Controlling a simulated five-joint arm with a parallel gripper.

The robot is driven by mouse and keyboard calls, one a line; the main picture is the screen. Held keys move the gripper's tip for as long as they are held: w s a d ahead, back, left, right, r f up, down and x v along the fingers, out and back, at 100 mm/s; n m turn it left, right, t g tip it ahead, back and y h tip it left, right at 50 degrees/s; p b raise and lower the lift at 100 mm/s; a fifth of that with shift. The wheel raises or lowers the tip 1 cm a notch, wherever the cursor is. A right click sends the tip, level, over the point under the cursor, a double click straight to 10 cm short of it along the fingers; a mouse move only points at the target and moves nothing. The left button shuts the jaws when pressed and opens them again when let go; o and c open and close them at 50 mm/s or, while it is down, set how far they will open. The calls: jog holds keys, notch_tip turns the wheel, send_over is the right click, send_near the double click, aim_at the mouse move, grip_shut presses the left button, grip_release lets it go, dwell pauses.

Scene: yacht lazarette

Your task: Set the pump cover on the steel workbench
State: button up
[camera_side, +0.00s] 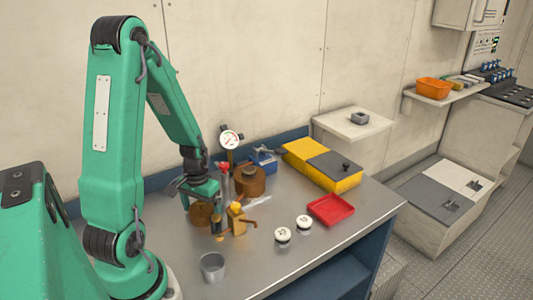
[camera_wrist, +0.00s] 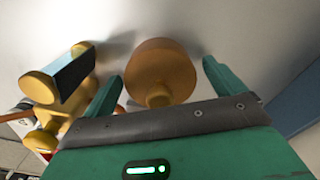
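The pump cover looks to be the round copper-brown disc with a small yellow knob in the wrist view (camera_wrist: 172,62). In the side view a brown round piece (camera_side: 199,214) shows on the steel workbench (camera_side: 330,245), partly hidden by my gripper. My gripper (camera_side: 202,222) is low over the bench. In the wrist view its two green fingers (camera_wrist: 160,85) are apart, one on each side of the disc, with narrow gaps visible. The disc appears to rest on the bench, though its underside is hidden.
A yellow fitting (camera_side: 237,220) stands close beside my gripper. A brown cylinder (camera_side: 250,182) and a gauge (camera_side: 231,140) stand behind. A grey cup (camera_side: 213,267), two white-topped jars (camera_side: 283,236), a red tray (camera_side: 331,209) and a yellow-grey box (camera_side: 322,165) are also on the bench.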

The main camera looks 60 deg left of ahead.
jog(key=shift+r, duration=0.15)
jog(key=shift+r, duration=6)
jog(key=d+r+m+t, duration=0.2)
jog(key=d+r, duration=0.4)
jog(key=d, duration=0.3)
jog(key=d+r+m+t, duration=0.3)
jog(key=d+r+m, duration=0.1)
jog(key=d, duration=0.6)
jog(key=shift+s+r+t, duration=0.3)
jog(key=shift+r, duration=0.55)
